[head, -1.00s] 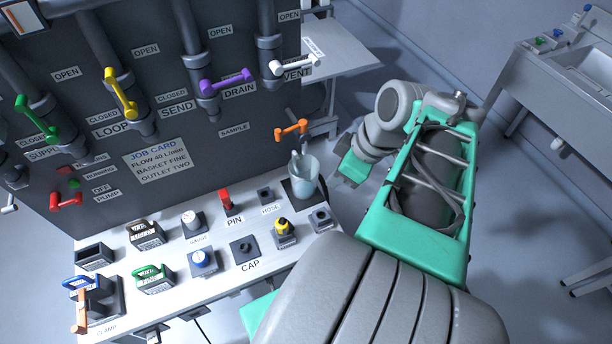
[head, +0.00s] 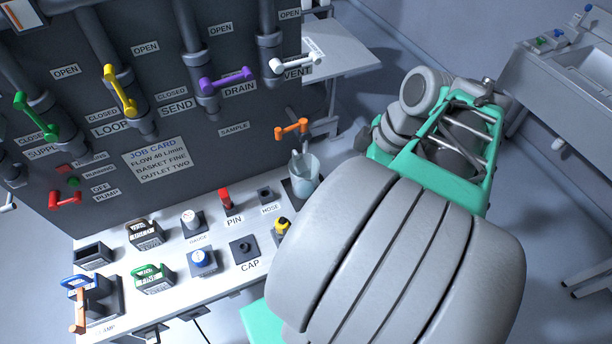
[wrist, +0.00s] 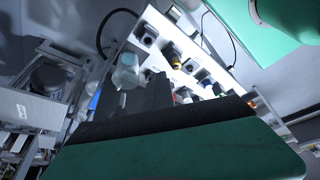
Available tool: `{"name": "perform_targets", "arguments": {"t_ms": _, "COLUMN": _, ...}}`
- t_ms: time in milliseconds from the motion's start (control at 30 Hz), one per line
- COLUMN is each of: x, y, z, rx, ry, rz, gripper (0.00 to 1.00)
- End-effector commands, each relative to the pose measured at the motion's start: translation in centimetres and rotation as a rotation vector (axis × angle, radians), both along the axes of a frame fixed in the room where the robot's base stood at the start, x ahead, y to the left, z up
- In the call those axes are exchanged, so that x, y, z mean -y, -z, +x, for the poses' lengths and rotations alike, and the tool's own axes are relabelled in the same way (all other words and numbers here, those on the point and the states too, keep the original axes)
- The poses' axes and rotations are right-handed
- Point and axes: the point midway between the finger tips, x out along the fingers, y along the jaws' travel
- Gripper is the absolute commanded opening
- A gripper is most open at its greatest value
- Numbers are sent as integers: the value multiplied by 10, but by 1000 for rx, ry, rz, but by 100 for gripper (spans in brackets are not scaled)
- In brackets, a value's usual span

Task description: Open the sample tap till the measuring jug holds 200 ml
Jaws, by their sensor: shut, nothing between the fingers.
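The sample tap (head: 291,129) has an orange handle lying roughly across the panel, to the right of the SAMPLE label. The clear measuring jug (head: 304,178) stands upright below it at the bench's right end. The jug looks pale blue; its level cannot be read, and I cannot tell whether anything flows into it. The jug also shows in the wrist view (wrist: 127,72), beyond my fingers. My gripper (wrist: 160,120) is shut and empty, a green finger with a dark pad filling the lower wrist view. In the head view my arm hides most of it, right of the jug.
The dark panel carries green, yellow, purple and white valve handles; the purple DRAIN handle (head: 227,80) and white VENT handle (head: 297,62) are closest above the tap. A red pin (head: 226,200) and yellow-topped part (head: 282,227) stand on the bench. A side table (head: 335,50) is behind.

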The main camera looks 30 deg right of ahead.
Motion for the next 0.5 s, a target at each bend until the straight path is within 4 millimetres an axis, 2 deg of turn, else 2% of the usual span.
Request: {"name": "perform_targets", "arguments": {"t_ms": 500, "x": 30, "y": 0, "z": 5, "rx": 0, "ry": -151, "rz": 0, "gripper": 0}}
